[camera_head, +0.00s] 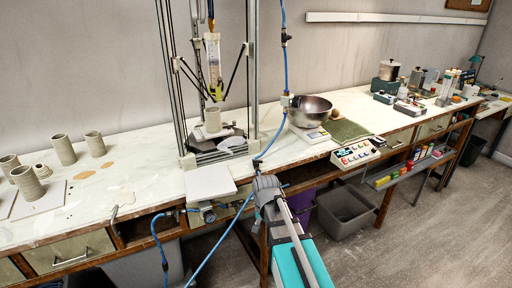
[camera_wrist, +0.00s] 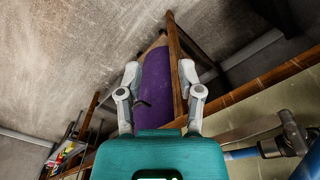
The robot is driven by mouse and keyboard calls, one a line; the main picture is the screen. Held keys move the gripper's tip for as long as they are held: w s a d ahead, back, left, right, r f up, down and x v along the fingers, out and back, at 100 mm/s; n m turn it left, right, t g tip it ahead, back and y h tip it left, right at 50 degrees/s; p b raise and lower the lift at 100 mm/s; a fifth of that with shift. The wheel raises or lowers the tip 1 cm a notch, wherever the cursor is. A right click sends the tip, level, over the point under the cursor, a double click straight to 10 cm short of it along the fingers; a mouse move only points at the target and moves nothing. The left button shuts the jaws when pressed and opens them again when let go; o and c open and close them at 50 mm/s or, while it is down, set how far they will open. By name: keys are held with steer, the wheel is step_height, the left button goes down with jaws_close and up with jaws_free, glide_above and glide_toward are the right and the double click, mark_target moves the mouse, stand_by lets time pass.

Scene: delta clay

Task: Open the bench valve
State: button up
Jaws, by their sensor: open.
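My gripper (camera_wrist: 160,70) is open in the wrist view, with two pale grey fingers apart and nothing between them. Its teal body fills the bottom of that view. A grey fitting with a blue hose (camera_wrist: 292,136), possibly the bench valve, lies to the right of my gripper, clear of the fingers and cut by the frame edge. In the head view, a fitting with a round gauge (camera_head: 208,214) sits under the bench's front edge, left of my arm. I cannot tell which part is the valve handle. My arm hides part of the bench front.
The bench (camera_head: 130,150) carries clay cups (camera_head: 63,150), a tall printer frame (camera_head: 186,158), a steel bowl (camera_head: 310,110) on a scale and a button panel (camera_head: 356,153). The right floor is free.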

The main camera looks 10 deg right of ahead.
mark_target(258, 161)
steer(key=w+r+m+p, duration=0.4)
steer(key=w+r+p, duration=0.2)
steer(key=r+p, duration=0.3)
steer(key=w+r+m+p, duration=0.4)
steer(key=w+r+p, duration=0.2)
steer(key=r+p, duration=0.4)
steer(key=w+r+m+p, duration=0.4)
steer(key=w+r+p, duration=0.2)
steer(key=r+p, duration=0.4)
steer(key=shift+d+r, duration=0.45)
steer(key=shift+r, duration=0.5)
steer(key=shift+f, duration=0.2)
step_height(258, 161, down, 14)
steer(key=b, duration=1.3)
steer(key=shift+r, duration=0.25)
jaws_close()
